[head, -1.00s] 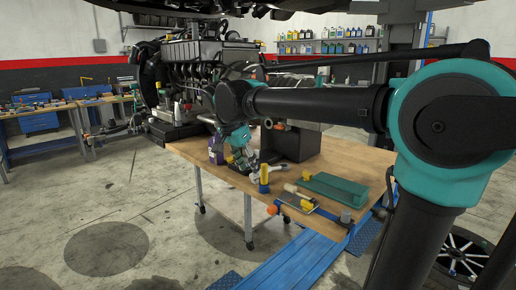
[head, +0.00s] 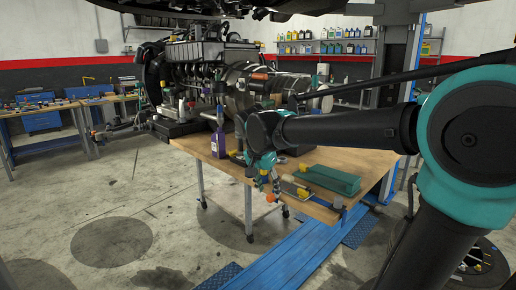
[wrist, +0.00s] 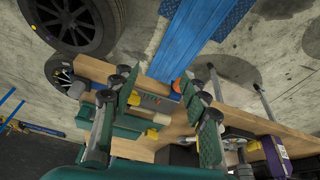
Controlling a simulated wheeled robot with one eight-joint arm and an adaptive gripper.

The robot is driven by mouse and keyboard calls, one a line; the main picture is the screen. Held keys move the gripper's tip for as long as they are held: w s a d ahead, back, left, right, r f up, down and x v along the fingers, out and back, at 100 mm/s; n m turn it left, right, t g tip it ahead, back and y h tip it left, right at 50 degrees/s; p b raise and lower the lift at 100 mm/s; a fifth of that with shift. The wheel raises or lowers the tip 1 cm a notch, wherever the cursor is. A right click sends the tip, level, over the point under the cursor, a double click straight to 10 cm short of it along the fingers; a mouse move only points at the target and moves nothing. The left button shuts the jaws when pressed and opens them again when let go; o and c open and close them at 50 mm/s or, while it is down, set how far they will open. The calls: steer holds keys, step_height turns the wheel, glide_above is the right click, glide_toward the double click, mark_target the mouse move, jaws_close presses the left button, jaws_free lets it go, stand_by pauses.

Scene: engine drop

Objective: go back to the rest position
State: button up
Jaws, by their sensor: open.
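My gripper (head: 268,182) hangs from my teal and black arm over the front part of the wooden table (head: 212,158) in the head view. In the wrist view its two fingers with green pads (wrist: 165,98) stand wide apart, with nothing between them but the table's edge and tools beyond. The gripper looks empty. Part of the tabletop behind it is hidden by my arm.
A green case (head: 330,179) lies on the table, right of my gripper. The engine (head: 205,58) is behind. A blue lift beam (head: 290,250) runs along the floor in front. Open floor lies left.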

steer(key=s+d+f+n+y, duration=0.1)
steer(key=s+d+f+n, duration=0.2)
steer(key=s+d+f, duration=0.4)
steer(key=s+d+f+n+t+y, duration=0.1)
steer(key=s+d+f+n, duration=0.2)
steer(key=s+d+f, duration=0.5)
step_height(320, 180, down, 7)
steer(key=shift+d+r+n, duration=0.2)
steer(key=shift+d+n, duration=0.2)
steer(key=shift+d, duration=0.05)
